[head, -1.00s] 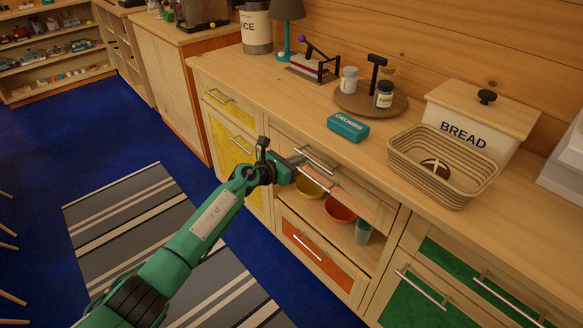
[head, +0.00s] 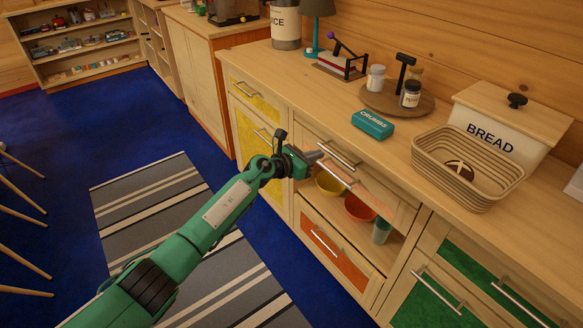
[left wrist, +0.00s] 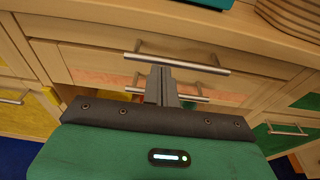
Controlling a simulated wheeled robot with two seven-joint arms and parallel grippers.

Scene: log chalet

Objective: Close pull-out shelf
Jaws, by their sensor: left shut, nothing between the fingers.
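The bowls and cup stand on an open shelf (head: 345,222) in the middle cabinet, below a pinkish front panel (head: 385,199) with a bar handle. I cannot tell how far either the shelf or the panel stands out. My left gripper (head: 319,156) is shut and empty, its tips close to the bar handles of the top drawer and the pinkish panel. In the left wrist view the shut fingers (left wrist: 162,80) overlap the top drawer's handle (left wrist: 178,64) and point toward the pinkish panel (left wrist: 100,78); contact is unclear. My right gripper is out of view.
An orange drawer (head: 335,255) lies below. A basket (head: 468,185) and bread box (head: 510,125) stand on the counter.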

